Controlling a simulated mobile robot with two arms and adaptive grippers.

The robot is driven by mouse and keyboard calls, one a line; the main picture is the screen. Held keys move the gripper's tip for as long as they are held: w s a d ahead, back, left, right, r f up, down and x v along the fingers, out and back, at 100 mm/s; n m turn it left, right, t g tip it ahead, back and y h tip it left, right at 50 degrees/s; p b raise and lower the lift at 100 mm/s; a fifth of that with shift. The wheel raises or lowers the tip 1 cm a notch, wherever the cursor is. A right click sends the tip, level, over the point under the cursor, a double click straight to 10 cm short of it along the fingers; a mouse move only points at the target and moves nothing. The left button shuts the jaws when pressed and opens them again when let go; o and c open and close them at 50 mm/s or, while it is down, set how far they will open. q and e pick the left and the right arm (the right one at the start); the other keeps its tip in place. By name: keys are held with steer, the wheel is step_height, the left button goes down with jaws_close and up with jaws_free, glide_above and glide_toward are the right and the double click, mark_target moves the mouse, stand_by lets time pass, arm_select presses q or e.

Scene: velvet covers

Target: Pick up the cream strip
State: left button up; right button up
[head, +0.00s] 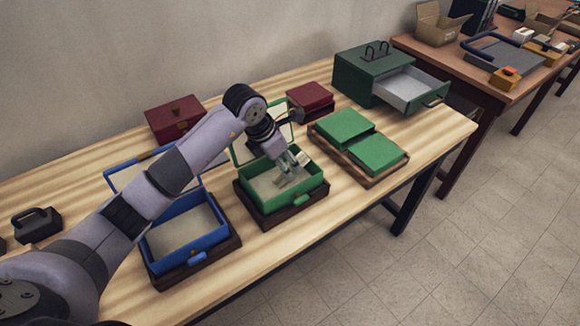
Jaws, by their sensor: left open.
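A small cream piece (304,158), which looks like the cream strip, shows just right of my left gripper at the green open box (312,188). Part of it is hidden, and I cannot tell whether it touches the fingers. My left gripper (289,178) points down into the green box, its fingers apart over the pale inner floor. The box stands on a dark base with its lid raised behind; my arm hides part of the lid. My right gripper is out of view.
A blue open box (225,246) stands left, under my arm. Green covered trays (380,153) lie right. A green cabinet (352,82) has its drawer (415,93) pulled out. Dark red boxes (176,120) stand behind. The front right tabletop (425,165) is clear.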

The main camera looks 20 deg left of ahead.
arm_select(q)
steer(key=x, duration=0.4)
steer(key=shift+s+d+p, duration=0.1)
steer(key=shift+d+p, duration=0.05)
steer(key=shift+p, duration=0.2)
steer(key=shift+c, duration=0.4)
jaws_close()
